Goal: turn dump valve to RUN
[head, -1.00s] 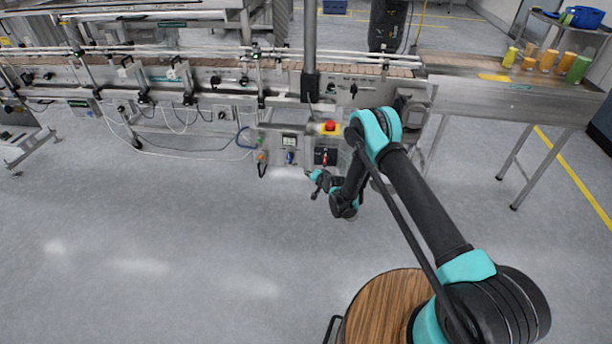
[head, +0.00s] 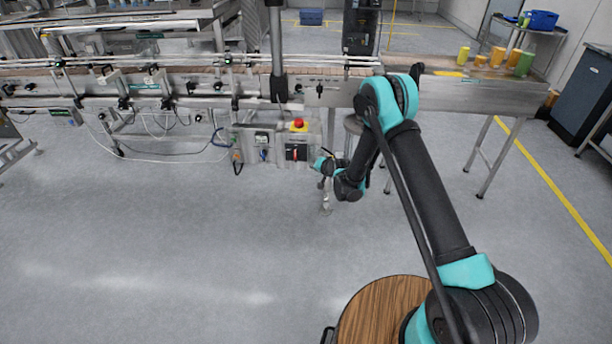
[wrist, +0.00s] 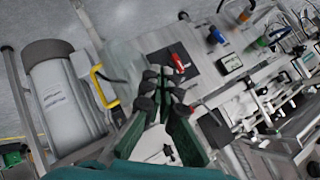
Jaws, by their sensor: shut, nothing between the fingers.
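No label marks the dump valve legibly. A red handle on a black square plate (wrist: 178,62) sits on the steel control box in the wrist view; it also shows in the head view (head: 297,152). A yellow bent handle (wrist: 103,88) is beside a grey cylinder in the wrist view. I cannot tell which of these, if either, is the valve. My gripper (wrist: 163,82) is shut and empty, its dark fingertips between the two handles in the picture. Contact with either is not visible. In the head view my arm's end is just right of the control box.
The grey cylinder (wrist: 58,95) is left of my fingers in the wrist view. A red emergency stop (head: 297,125) tops the control box. The conveyor (head: 160,85) runs behind, with cables below. The floor (head: 150,240) in front is clear.

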